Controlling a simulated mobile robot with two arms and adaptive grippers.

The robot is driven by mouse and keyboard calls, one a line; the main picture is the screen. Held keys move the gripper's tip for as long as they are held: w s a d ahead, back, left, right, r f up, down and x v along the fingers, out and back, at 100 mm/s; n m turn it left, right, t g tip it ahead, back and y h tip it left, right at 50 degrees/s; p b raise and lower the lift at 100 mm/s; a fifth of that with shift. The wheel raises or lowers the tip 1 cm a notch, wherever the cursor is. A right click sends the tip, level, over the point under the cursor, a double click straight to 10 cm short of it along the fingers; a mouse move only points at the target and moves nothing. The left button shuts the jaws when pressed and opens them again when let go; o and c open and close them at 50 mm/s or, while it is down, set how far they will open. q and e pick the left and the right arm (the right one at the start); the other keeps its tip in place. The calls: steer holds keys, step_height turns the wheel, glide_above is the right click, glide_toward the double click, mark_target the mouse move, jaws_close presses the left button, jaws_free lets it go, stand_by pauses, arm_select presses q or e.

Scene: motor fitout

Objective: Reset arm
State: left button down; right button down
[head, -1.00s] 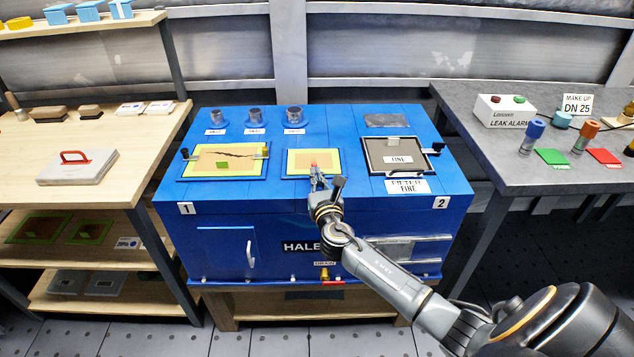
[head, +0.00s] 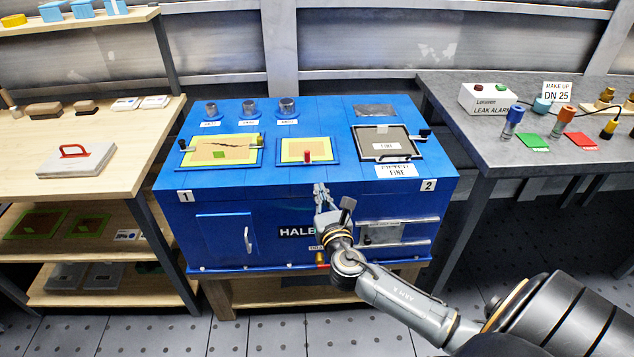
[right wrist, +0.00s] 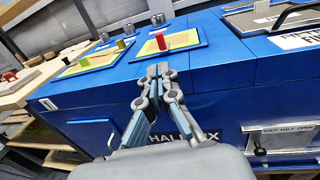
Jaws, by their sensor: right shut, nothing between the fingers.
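My right gripper (head: 321,190) is shut and empty. It hangs in front of the front face of the blue cabinet (head: 290,204), below the top edge. In the right wrist view its fingertips (right wrist: 158,72) meet. A red peg (head: 307,155) stands on the middle yellow-bordered plate (head: 291,144) on the cabinet top, behind the gripper and apart from it. The peg also shows in the right wrist view (right wrist: 161,41). My left gripper is in neither view.
A dark framed panel (head: 366,143) and a cracked yellow-edged plate (head: 190,158) flank the middle plate. A wooden shelf (head: 120,150) stands left, with a red-handled block (head: 75,160). A grey bench (head: 480,150) stands right, carrying an alarm box (head: 487,99). Floor shows between cabinet and bench.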

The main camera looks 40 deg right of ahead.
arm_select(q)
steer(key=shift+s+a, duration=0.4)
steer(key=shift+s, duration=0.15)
arm_select(e)
steer(key=shift+s+a, duration=0.2)
steer(key=shift+s, duration=0.35)
steer(key=shift+f, duration=0.15)
